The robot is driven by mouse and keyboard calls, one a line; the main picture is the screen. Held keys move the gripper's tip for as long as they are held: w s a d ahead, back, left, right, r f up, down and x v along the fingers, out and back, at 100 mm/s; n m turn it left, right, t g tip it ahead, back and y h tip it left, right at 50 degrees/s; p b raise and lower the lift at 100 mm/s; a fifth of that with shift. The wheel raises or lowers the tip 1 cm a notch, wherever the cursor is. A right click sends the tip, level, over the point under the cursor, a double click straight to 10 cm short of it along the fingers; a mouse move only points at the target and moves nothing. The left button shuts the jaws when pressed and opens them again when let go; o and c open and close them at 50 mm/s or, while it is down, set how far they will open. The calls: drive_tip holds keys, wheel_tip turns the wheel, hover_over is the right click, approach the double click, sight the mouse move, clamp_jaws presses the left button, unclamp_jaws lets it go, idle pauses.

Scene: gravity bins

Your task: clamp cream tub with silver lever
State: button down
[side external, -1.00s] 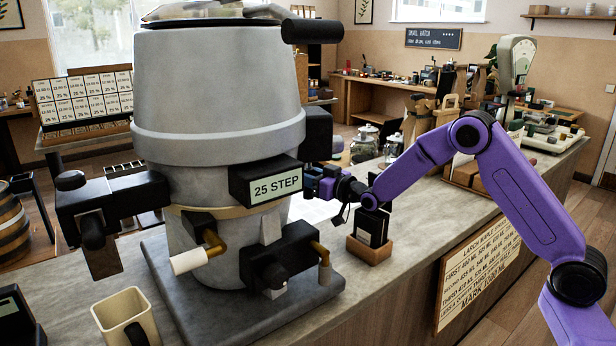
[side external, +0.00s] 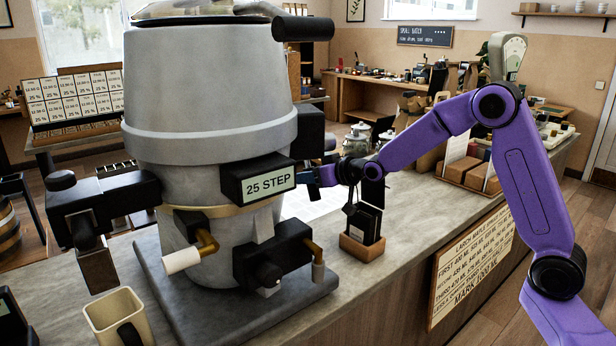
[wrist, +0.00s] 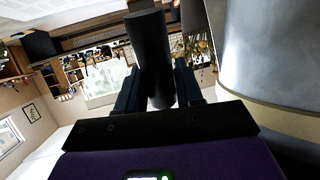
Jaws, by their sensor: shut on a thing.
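The tub (side external: 210,90) is a large pale grey, round vessel with a narrow cream band, standing upright on a grey slab. Its curved wall also fills the right of the wrist view (wrist: 270,50). In the wrist view my gripper (wrist: 157,92) is shut on a dark cylindrical handle (wrist: 148,45) that sticks up between the fingers, beside the tub wall. I cannot tell any silver part on this handle; its far end and mount are hidden.
A black clamp-like arm (side external: 105,205) sticks out left. A black card holder (side external: 364,225) stands on the counter below my wrist. A cream mug (side external: 115,318) is front left.

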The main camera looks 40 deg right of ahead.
drive_tip(key=c, duration=0.8)
unclamp_jaws()
drive_tip(key=v, duration=1.7)
drive_tip(key=shift+s+d, duration=0.1)
drive_tip(key=shift+s, duration=0.15)
